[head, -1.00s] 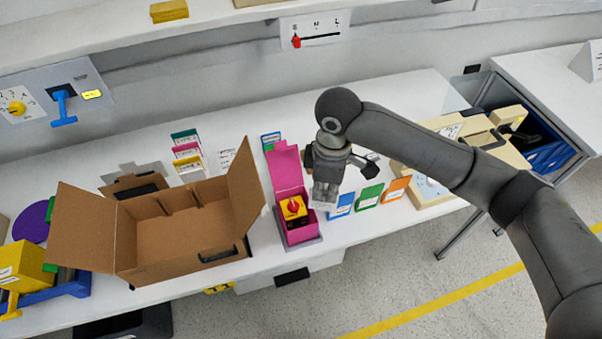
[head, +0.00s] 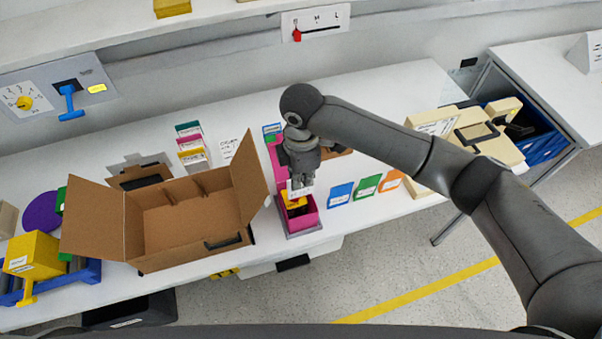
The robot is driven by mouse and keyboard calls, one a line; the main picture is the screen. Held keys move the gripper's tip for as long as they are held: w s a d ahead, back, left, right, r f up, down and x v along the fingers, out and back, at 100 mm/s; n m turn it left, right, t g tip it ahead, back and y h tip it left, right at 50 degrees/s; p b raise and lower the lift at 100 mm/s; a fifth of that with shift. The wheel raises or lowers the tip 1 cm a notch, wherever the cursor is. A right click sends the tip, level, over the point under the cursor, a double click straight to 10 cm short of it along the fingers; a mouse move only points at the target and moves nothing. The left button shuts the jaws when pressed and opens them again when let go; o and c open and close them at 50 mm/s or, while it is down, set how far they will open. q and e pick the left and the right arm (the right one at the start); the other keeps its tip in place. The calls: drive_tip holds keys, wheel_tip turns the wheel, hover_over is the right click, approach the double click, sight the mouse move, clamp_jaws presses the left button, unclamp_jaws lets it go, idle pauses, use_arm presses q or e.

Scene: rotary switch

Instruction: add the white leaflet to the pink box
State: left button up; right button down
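The pink box (head: 309,219) stands open near the table's front edge, its lid raised behind it. A yellow rotary switch with a red knob (head: 293,202) sits inside it, now partly hidden. My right gripper (head: 300,184) points down right above the box. It is shut on the white leaflet (head: 299,192), whose small visible part hangs below the fingers over the box opening, in front of the switch. I cannot tell whether its lower edge is inside the box. My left gripper is not in view.
A large open cardboard box (head: 190,220) stands close to the left. Blue (head: 340,194), green (head: 367,186) and orange (head: 390,180) leaflets lie to the right. My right arm covers part of the table behind them.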

sight(302, 190)
drive_tip(key=shift+f+b, duration=2.2)
drive_tip(key=shift+f, duration=3.5)
drive_tip(key=c, duration=1.6)
unclamp_jaws()
drive_tip(key=shift+o, duration=0.2)
drive_tip(key=shift+r, duration=0.1)
wheel_tip(302, 190, up, 6)
drive_tip(key=p, duration=0.5)
drive_tip(key=shift+f+p, duration=0.2)
drive_tip(key=shift+p, duration=0.2)
drive_tip(key=shift+r+p, duration=0.65)
drive_tip(key=shift+r, duration=0.55)
